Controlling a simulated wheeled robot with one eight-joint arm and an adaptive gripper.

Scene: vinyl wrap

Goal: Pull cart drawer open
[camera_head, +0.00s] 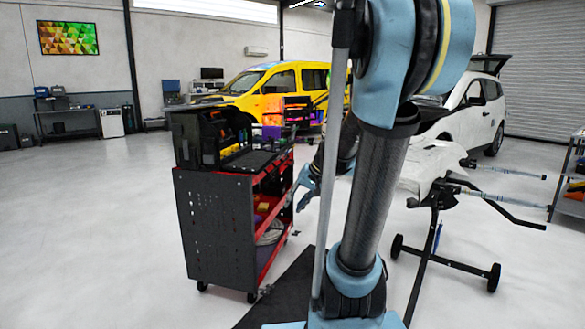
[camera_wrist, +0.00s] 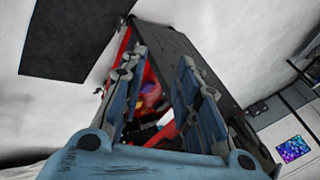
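The tool cart (camera_head: 215,225) stands left of centre in the head view, with dark perforated side panels and red shelves and trim. Its red shelf side faces right, towards my arm. I cannot clearly make out which red part is the drawer. My gripper (camera_head: 304,188) is beside that side, partly hidden by my arm. In the wrist view my gripper (camera_wrist: 158,85) has its two blue fingers spread apart with nothing held between them. The cart (camera_wrist: 185,48) shows beyond and between the fingers, tilted in the picture. Whether a finger touches it I cannot tell.
An open black tool case (camera_head: 200,140) and several items stand on the cart. A dark mat (camera_head: 280,290) lies on the floor in front. A wheeled stand (camera_head: 440,255) with a white panel is to the right. Open floor lies left of the cart.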

